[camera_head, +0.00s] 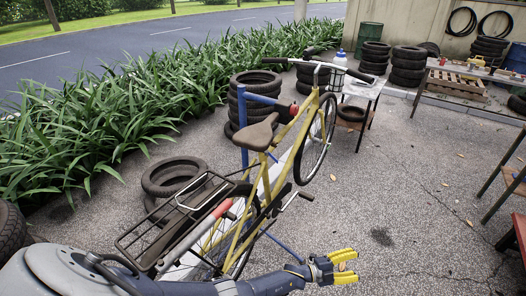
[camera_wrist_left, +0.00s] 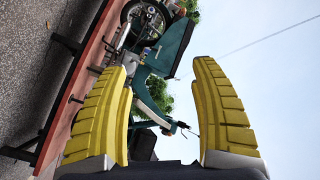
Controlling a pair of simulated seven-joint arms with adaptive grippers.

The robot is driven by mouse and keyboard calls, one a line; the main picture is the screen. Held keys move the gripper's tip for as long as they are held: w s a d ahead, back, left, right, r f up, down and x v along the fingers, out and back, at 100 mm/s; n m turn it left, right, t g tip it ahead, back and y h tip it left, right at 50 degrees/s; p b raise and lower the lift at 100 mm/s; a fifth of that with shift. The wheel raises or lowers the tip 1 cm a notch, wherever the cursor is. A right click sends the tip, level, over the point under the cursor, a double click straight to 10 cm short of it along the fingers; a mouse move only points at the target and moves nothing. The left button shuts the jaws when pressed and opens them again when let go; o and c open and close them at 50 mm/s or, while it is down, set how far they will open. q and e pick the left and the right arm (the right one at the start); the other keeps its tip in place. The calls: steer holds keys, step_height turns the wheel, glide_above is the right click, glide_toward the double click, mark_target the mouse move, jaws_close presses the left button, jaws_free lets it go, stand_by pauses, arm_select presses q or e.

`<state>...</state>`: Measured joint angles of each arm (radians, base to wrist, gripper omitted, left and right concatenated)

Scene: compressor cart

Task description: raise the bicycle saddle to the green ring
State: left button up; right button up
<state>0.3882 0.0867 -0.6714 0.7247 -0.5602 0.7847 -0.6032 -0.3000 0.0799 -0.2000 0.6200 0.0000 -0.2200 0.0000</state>
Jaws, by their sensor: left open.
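The yellow bicycle (camera_head: 298,150) stands upright in the middle of the head view. Its brown saddle (camera_head: 257,133) sits on top of the seat post, above the black rear rack (camera_head: 170,222). I cannot make out a green ring on the post. My left gripper (camera_head: 345,266) has yellow fingers and is at the bottom of the head view, to the right of and nearer than the rear wheel, apart from the saddle. In the left wrist view its fingers (camera_wrist_left: 163,125) are spread with nothing between them. My right gripper is not in view.
A blue stand (camera_head: 245,130) is beside the bicycle. Stacked tyres (camera_head: 255,98) stand behind it, and loose tyres (camera_head: 174,177) lie to its left. A small table (camera_head: 358,90) is behind the handlebar. Pavement at right is mostly clear. The left wrist view shows a motorcycle (camera_wrist_left: 145,25).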

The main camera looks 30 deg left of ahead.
arm_select(q)
steer(key=w+d+r+m+g+h, duration=0.1)
steer(key=d+r+m+g+h, duration=0.15)
steer(key=r, duration=0.35)
steer(key=w+d+r+m+g+h, duration=0.1)
steer(key=w+d+r+m+h, duration=0.1)
steer(key=d+r+m+h, duration=0.3)
step_height(320, 180, up, 40)
steer(key=m+g+y, duration=0.7)
steer(key=g+y, duration=0.2)
steer(key=y, duration=1.2)
glide_above(263, 125)
steer(key=shift+t+h, duration=0.25)
step_height(263, 125, down, 11)
steer(key=shift+w+f, duration=0.1)
steer(key=shift+o, duration=0.2)
